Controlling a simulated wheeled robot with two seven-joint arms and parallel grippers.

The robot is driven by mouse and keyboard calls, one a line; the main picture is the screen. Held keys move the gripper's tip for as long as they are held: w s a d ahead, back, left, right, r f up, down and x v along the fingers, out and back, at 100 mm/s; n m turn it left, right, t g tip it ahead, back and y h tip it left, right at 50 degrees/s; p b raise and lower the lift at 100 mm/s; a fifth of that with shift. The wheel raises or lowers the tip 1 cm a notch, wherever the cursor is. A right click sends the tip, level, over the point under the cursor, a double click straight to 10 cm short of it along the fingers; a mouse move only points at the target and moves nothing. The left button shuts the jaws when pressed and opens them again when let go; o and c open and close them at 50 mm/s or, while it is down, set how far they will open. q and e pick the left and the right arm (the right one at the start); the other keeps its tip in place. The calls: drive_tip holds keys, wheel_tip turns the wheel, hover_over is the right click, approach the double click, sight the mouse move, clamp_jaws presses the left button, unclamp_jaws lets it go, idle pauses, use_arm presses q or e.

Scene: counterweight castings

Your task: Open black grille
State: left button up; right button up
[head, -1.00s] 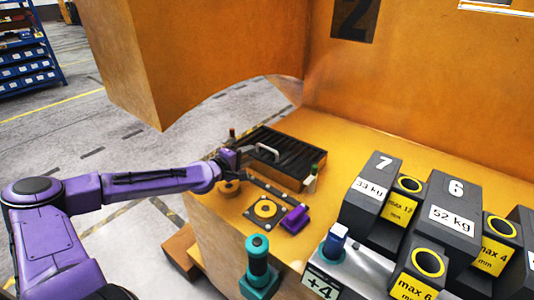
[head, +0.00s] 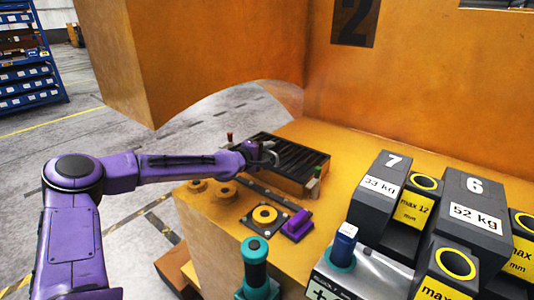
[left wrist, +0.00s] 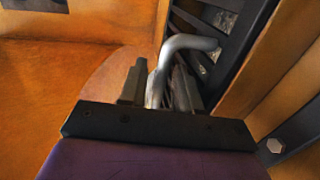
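The black grille (head: 292,158) is a slatted dark panel in the orange casting's top, in the middle of the head view. It lies flat and looks closed. Its pale metal handle (head: 275,153) is partly hidden by my left gripper (head: 266,155), which is at the handle's left part. In the left wrist view, the bent grey handle (left wrist: 187,42) runs down between the two dark fingers of my left gripper (left wrist: 160,88). The fingers stand apart on either side of it; no firm grip shows. My right gripper is not in view.
A yellow round knob (head: 265,215), a purple block (head: 297,225) and a teal handle (head: 255,262) are in front of the grille. Numbered dark weights (head: 468,205) stand at the right. A large orange overhang (head: 205,55) hangs above my left arm.

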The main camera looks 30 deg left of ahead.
use_arm(q)
drive_tip(key=shift+c, duration=0.4)
clamp_jaws()
drive_tip(key=shift+r, duration=0.1)
